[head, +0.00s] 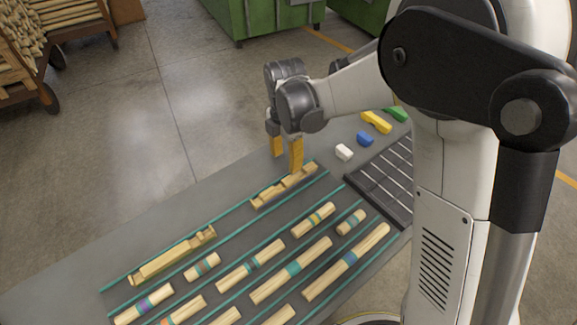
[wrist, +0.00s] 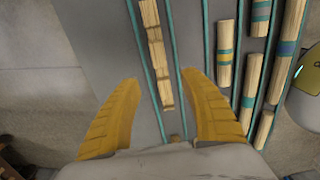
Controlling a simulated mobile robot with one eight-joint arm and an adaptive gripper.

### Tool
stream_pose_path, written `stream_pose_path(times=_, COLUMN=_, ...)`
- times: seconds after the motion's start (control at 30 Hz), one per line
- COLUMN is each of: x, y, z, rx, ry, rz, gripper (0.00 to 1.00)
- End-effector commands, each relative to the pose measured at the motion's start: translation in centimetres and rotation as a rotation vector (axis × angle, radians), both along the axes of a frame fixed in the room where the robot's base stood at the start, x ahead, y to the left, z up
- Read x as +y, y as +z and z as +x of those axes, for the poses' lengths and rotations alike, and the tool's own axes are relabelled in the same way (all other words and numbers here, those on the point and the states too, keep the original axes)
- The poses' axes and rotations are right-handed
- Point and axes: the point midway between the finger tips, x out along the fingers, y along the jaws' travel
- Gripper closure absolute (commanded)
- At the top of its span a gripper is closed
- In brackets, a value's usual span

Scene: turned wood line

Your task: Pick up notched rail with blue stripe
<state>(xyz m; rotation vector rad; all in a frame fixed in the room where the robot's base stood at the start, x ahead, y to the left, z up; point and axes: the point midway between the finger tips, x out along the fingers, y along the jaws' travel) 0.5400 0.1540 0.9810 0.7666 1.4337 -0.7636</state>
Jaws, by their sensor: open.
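Two notched wooden rails lie in the lane between teal lines along the table's far edge: one notched rail (head: 285,187) near my gripper, and a longer notched rail (head: 165,258) at lower left. I cannot make out a blue stripe on either. My gripper (head: 286,162) points down just above the nearer rail, with yellow fingers apart and empty. In the wrist view my gripper (wrist: 159,77) is open, and a notched rail (wrist: 155,50) runs up the picture from between its fingertips. A small wood end (wrist: 175,138) shows between the fingers, partly hidden.
Several round dowels with coloured bands, one with a blue band (head: 350,258), lie in neighbouring lanes. The grey table (head: 60,275) is bare at left.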

Motion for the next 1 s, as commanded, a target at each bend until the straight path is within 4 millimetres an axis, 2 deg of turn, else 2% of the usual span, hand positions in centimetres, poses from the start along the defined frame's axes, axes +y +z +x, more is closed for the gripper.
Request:
stream_pose_path(times=0.17, x=0.1, y=-2.0, z=0.0, rx=0.003, ry=0.008, rz=-0.001, gripper=0.5)
stream_pose_path(times=0.33, x=0.0, y=-4.9, z=0.0, rx=0.002, ry=0.006, rz=0.0, gripper=0.5)
stream_pose_path(times=0.57, x=0.0, y=-6.9, z=0.1, rx=0.002, ry=0.005, rz=0.0, gripper=0.5)
stream_pose_path(times=0.8, x=-0.1, y=-10.6, z=0.2, rx=0.001, ry=0.005, rz=0.0, gripper=0.5)
stream_pose_path(times=1.0, x=-0.2, y=-10.8, z=0.2, rx=0.001, ry=0.005, rz=-0.001, gripper=0.5)
